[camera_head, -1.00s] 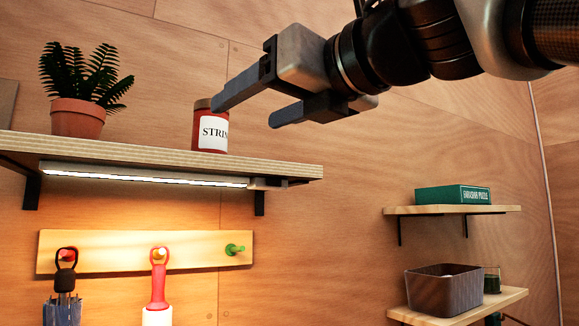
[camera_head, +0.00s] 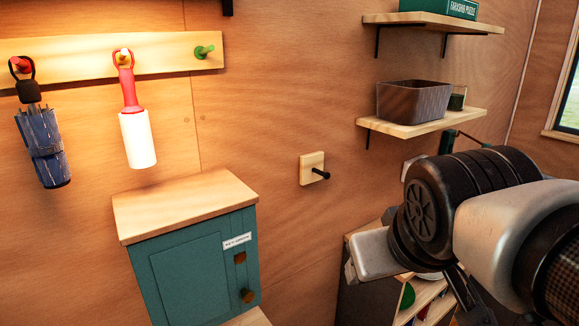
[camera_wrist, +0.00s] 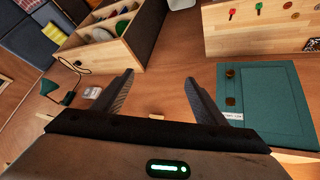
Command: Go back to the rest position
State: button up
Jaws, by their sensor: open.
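My gripper (camera_wrist: 161,90) is open and empty in the wrist view, with its two dark fingers spread apart. Nothing lies between the fingers but wooden surface farther off. In the head view my arm reaches in from the right edge, and the pale body of my gripper (camera_head: 374,254) is at the lower right, in front of a low shelf unit. Its fingers are mostly hidden there.
A teal cabinet (camera_head: 190,270) stands left of my gripper. A peg rail (camera_head: 80,60) holds an umbrella (camera_head: 42,145) and a lint roller (camera_head: 136,135). A wall shelf (camera_head: 420,125) bears a grey bin (camera_head: 412,101). The open shelf unit (camera_head: 352,300) is close to my arm.

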jog(key=s+a+f+m+g+y, duration=0.1)
jog(key=s+a+f, duration=0.1)
jog(key=s+f, duration=0.1)
jog(key=shift+s+f+g, duration=0.4)
jog(key=shift+f, duration=0.2)
jog(key=shift+a, duration=0.1)
dwell(0.5)
